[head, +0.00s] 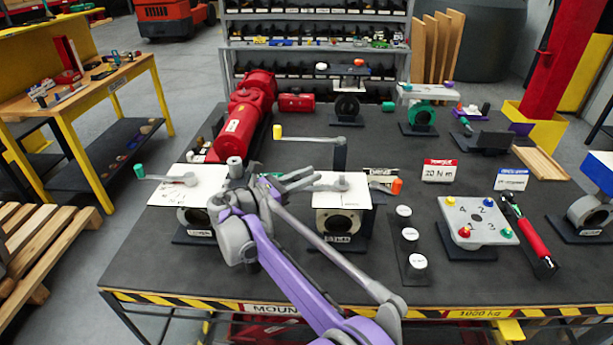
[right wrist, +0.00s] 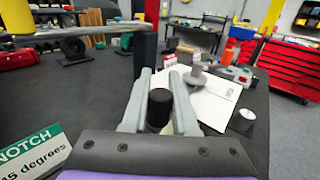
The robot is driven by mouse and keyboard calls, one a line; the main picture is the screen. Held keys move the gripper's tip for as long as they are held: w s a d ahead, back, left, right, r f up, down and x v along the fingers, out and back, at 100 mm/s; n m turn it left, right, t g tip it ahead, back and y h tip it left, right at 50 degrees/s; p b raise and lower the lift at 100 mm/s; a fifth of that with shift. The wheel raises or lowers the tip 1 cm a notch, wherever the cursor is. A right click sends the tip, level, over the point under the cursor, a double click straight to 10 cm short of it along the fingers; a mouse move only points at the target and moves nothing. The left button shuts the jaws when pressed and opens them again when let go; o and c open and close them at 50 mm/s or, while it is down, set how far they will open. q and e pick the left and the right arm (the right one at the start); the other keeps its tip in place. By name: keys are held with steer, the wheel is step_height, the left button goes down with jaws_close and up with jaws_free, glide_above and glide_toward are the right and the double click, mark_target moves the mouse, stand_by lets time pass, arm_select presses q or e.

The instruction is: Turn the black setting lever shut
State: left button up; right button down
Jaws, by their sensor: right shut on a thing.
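My right gripper (head: 309,179) reaches in on the purple arm from the bottom of the head view, its fingers pointing right. In the right wrist view the gripper (right wrist: 160,76) is shut on a black cylindrical knob (right wrist: 158,107), which stands between its two grey fingers. I take this knob to be on the black setting lever; the rest of the lever is hidden. In the head view my gripper and wrist hide the knob. A black post (head: 340,154) stands just beyond the fingers, with a grey arm (head: 305,139) at its top ending in a yellow knob. My left gripper is in neither view.
A white-topped valve (head: 338,222) with an orange-knobbed grey lever stands right of my gripper. A green-knobbed lever (head: 165,178) is at left. A red cylinder (head: 243,115) lies behind. A green notch sign (right wrist: 28,152) stands near the gripper. A button panel (head: 476,223) is at right.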

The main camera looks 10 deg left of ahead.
steer(key=shift+d, duration=0.2)
stand_by(0.5)
steer(key=c, duration=0.7)
jaws_free()
steer(key=shift+d, duration=0.2)
steer(key=shift+a, duration=0.15)
steer(key=shift+a, duration=0.1)
steer(key=b+v, duration=0.1)
steer(key=v, duration=0.9)
steer(key=shift+s+a, duration=0.25)
steer(key=shift+s, duration=0.05)
